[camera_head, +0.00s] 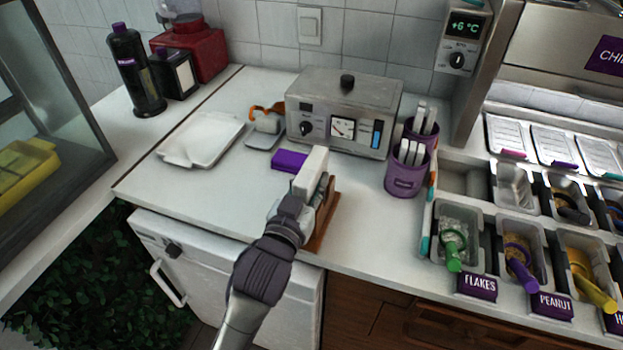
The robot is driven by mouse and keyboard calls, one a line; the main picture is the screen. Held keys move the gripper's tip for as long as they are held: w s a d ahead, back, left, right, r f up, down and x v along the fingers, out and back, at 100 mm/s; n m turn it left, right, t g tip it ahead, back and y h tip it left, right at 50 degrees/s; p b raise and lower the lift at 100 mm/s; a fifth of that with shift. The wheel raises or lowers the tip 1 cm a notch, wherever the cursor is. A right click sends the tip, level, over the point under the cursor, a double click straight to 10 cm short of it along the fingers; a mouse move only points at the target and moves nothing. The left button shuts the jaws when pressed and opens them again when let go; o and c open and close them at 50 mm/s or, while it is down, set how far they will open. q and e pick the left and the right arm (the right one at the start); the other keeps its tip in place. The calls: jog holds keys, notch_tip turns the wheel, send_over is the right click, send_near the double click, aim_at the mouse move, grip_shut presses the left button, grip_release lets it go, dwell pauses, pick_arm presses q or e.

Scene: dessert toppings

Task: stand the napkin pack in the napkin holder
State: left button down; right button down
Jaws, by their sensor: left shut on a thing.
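My left gripper (314,192) is shut on a white block, which appears to be the napkin pack (311,168). The pack stands upright in the jaws, and its lower part is hidden by the gripper. A brown wooden stand, which looks like the napkin holder (322,232), is on the counter's front edge just right of and under the gripper. The gripper hides much of it, so I cannot tell whether the pack touches it. A purple block (289,160) lies behind the pack. My right gripper is not in view.
A grey appliance (345,110) and purple cups (407,168) stand behind and right. A white tray (201,138) and a small orange-topped item (265,120) are at left. Topping bins (457,225) line the right. The counter's left front is clear.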

pick_arm(q)
jog(key=c, duration=0.8)
grip_release()
jog(key=v, duration=1.2)
